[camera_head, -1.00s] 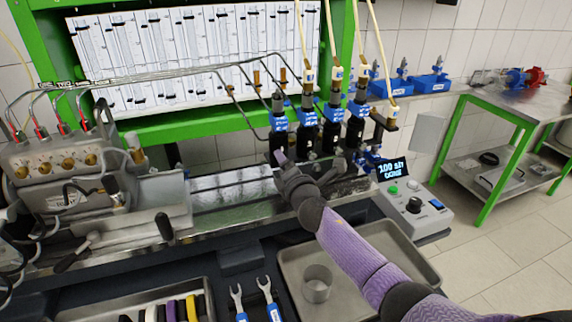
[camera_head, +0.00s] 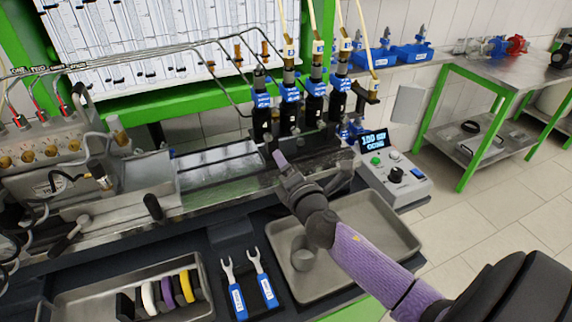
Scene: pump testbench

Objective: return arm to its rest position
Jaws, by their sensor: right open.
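My right arm comes in from the lower right in a purple sleeve. My right gripper (camera_head: 283,168) is open, in front of the row of black injectors (camera_head: 290,115) with blue labels on the test bench. It appears empty, and I cannot tell its exact distance from the injectors. The forearm passes over the metal tray (camera_head: 385,225). My left gripper is not in view.
A cup (camera_head: 302,255) stands in the metal tray. Two blue-handled wrenches (camera_head: 250,285) lie left of it, beside a tray of coloured rings (camera_head: 168,292). A control box (camera_head: 395,175) stands right of the injectors. A green-framed table (camera_head: 500,85) is farther right.

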